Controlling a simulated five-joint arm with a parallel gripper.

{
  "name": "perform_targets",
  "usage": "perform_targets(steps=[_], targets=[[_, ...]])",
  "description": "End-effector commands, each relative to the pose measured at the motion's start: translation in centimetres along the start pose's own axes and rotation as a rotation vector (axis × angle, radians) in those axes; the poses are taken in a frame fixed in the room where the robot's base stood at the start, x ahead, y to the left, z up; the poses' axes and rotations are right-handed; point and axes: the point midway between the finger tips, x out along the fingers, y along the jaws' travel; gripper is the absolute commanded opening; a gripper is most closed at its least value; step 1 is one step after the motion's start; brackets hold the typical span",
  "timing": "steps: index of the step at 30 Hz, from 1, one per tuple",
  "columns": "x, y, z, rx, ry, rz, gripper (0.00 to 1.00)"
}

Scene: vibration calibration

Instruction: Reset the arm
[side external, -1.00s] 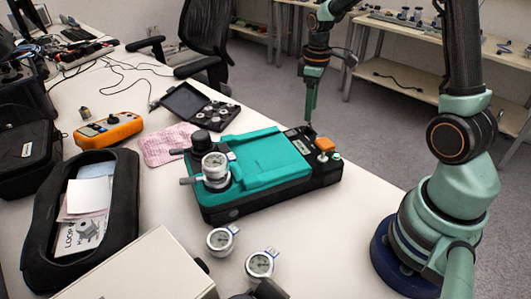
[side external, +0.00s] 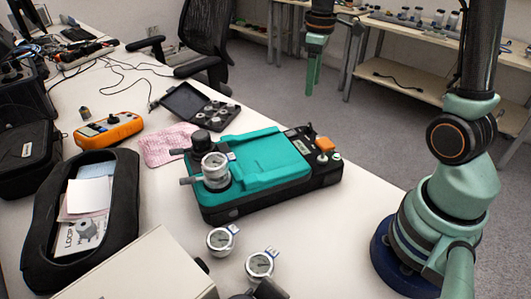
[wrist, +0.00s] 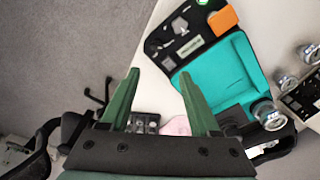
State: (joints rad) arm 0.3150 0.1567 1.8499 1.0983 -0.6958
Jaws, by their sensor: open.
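My gripper (side external: 314,68) hangs in the air at the top of the side view, beyond the far edge of the table. It is well above and apart from the teal and black calibration device (side external: 268,160). In the wrist view my gripper (wrist: 158,98) has its two green fingers spread with nothing between them. The device (wrist: 225,70) lies to the right of the fingers there. It carries a round gauge (side external: 215,166) at its left end and an orange block (side external: 325,144) at its right end.
Two loose gauges (side external: 221,240) (side external: 260,265) lie in front of the device. An open black case (side external: 200,105), a pink cloth (side external: 168,145), an orange meter (side external: 108,130) and a black pouch (side external: 125,215) are on the table (side external: 340,235). An office chair (side external: 215,40) stands behind.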

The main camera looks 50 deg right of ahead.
Motion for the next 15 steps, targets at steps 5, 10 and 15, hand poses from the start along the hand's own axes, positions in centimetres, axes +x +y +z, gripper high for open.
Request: perform_targets(steps=[5,10,15], targets=[[-3.0,-3.9,0.2,0.08,0.096,0.059,0.63],[-5.0,-7.8,1.1,0.175,0.206,0.093,0.63],[-5.9,-11.3,2.3,0.268,0.321,0.101,0.63]])
